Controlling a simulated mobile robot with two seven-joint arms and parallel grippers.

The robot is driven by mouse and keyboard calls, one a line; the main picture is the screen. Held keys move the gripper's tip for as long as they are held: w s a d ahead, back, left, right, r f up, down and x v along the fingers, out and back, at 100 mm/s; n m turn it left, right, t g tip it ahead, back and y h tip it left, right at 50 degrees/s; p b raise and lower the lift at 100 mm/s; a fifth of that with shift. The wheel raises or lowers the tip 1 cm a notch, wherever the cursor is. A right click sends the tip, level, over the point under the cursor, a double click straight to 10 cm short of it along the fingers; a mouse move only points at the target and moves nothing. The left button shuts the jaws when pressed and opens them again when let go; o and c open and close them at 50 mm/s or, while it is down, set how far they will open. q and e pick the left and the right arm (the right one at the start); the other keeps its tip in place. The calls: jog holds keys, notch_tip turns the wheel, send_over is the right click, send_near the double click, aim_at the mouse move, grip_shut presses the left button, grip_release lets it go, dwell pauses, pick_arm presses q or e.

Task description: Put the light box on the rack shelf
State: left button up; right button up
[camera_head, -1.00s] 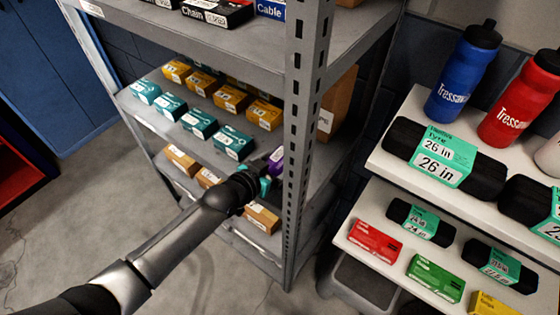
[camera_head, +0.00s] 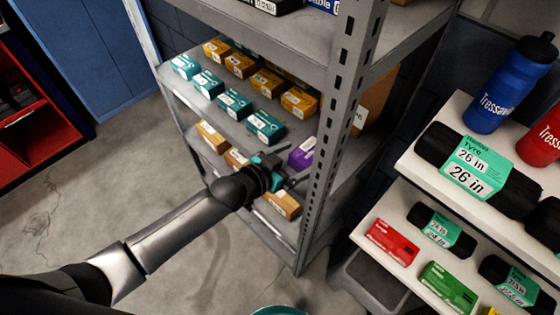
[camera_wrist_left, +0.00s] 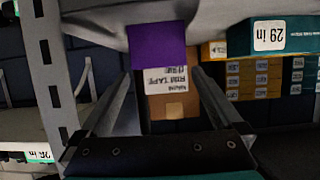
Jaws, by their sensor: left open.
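My left gripper is open and empty at the front of that shelf. My right gripper is not in view.
The perforated rack post (camera_head: 340,110) stands close right of my gripper. White shelves (camera_head: 408,165) hold tyres and bottles.

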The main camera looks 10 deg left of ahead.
pick_arm(q)
jog(key=p+v, duration=0.1)
jog(key=v, duration=0.6)
jog(key=s+a+f+n+g+y, duration=0.15)
jog(key=s+a+f, duration=0.25)
jog(key=f, duration=0.4)
jog(key=s+a+f+n+g+y, duration=0.1)
jog(key=s+a+f+y, duration=0.25)
jog(key=f, duration=0.45)
jog(key=s+a+f+n+g+y, duration=0.1)
jog(key=s+a+f, duration=0.25)
jog(key=f, duration=0.45)
jog(key=s+f+g+y, duration=0.1)
jog(key=s+f+g, duration=0.2)
jog(key=s, duration=0.9)
jog(key=s+a+f+n+g, duration=0.1)
jog(key=s+f+g, duration=0.2)
jog(key=s+f, duration=0.5)
jog(key=s, duration=0.5)
jog(key=shift+y, duration=0.4)
jog(key=shift+a+f, duration=0.1)
